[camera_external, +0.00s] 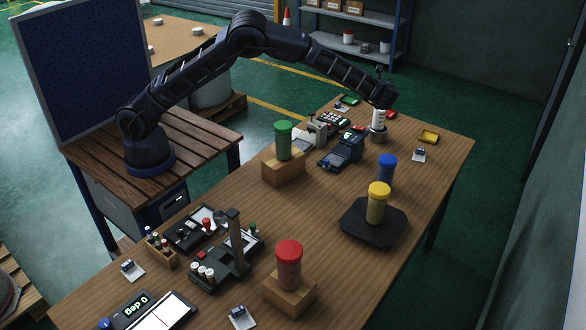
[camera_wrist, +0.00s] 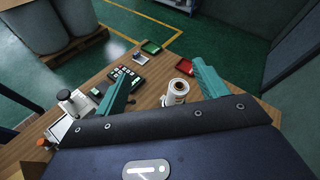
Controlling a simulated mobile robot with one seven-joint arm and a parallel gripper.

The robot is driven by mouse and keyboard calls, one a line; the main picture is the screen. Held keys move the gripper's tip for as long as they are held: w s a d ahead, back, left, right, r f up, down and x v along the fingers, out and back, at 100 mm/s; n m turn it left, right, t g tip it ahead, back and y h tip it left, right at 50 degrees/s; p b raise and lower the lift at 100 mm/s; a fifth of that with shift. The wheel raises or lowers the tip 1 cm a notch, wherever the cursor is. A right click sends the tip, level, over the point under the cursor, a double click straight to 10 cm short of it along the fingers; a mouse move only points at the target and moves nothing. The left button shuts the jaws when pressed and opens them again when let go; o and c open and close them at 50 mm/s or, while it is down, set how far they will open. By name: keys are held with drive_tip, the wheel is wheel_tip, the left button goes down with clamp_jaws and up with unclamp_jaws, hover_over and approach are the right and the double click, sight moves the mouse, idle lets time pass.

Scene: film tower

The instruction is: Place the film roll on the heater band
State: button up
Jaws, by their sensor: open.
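A white roll (camera_external: 378,118), which looks like the film roll, stands upright on a short dark grey round base (camera_external: 378,134) toward the far end of the table. In the wrist view the roll (camera_wrist: 178,90) shows its round top with a dark centre. My gripper (camera_external: 382,96) is just above the roll, pointing down. In the wrist view the two teal fingers (camera_wrist: 160,76) are wide apart and hold nothing; the roll lies between them, nearer the right finger. I cannot tell for sure which thing is the heater band; the round base may be it.
The yellow jar is on a black plate (camera_external: 357,222). A dark blue device (camera_external: 345,150) stands left of the roll.

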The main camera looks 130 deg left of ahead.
drive_tip(key=s+d+r+n+t+h, duration=0.2)
drive_tip(key=s+d+r+t, duration=0.3)
drive_tip(key=d, duration=0.8)
drive_tip(key=s+d+r+n+h, duration=0.1)
drive_tip(key=s+d+r+h, duration=0.1)
drive_tip(key=d+r, duration=0.8)
drive_tip(key=s+d+r+n+t+h, duration=0.2)
drive_tip(key=s+d+r+t, duration=0.15)
drive_tip(key=d, duration=1.25)
drive_tip(key=s+d+f+n+t+h, duration=0.1)
drive_tip(key=s+d+t+h, duration=0.1)
drive_tip(key=s+d, duration=1)
drive_tip(key=s+d+f+n+t+h, duration=0.1)
drive_tip(key=s+d+h, duration=0.3)
drive_tip(key=s+d, duration=0.9)
drive_tip(key=d+f+t, duration=0.1)
drive_tip(key=d, duration=0.2)
drive_tip(key=shift+s+n, duration=0.3)
drive_tip(key=shift+f, duration=0.1)
